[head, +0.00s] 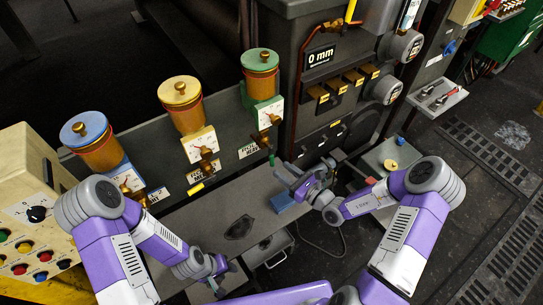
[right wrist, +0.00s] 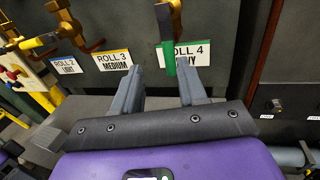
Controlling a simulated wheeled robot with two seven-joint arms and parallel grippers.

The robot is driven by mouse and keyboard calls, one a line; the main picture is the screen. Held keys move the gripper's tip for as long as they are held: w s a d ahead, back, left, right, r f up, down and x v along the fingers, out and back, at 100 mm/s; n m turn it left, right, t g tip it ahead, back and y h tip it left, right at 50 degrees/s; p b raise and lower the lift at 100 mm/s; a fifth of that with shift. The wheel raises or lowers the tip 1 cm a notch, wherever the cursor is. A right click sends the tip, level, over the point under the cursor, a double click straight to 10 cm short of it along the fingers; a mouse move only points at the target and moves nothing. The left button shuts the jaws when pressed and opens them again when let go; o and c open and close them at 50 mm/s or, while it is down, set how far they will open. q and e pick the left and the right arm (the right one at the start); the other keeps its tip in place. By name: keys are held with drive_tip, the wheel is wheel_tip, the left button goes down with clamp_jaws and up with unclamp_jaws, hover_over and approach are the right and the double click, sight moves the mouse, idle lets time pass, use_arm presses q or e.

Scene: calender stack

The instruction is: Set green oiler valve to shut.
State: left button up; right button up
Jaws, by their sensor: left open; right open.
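The green oiler (head: 261,85) stands at the right end of the row of three, with a green cap and a white dial plate. Its brass valve (head: 264,138) is below the dial. The valve's green handle (right wrist: 169,58) points down in the right wrist view, in front of the ROLL 4 label (right wrist: 196,52). My right gripper (head: 286,176) is open just below and in front of this valve. In the right wrist view its fingertips (right wrist: 159,74) straddle the line of the handle, which appears nearer the right finger. Contact cannot be told. My left gripper (head: 214,277) is open and low, away from the oilers.
The yellow oiler (head: 183,105) and blue oiler (head: 92,140) stand to the left with their own valves. A dark cabinet (head: 322,120) rises close on the right.

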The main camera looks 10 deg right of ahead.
sight(273, 159)
drive_tip(key=shift+m+t+h, duration=0.3)
drive_tip(key=x, duration=0.2)
drive_tip(key=b+x, duration=0.1)
drive_tip(key=x, duration=0.4)
drive_tip(key=shift+w+d+r, duration=0.2)
drive_tip(key=shift+w, duration=0.3)
clamp_jaws()
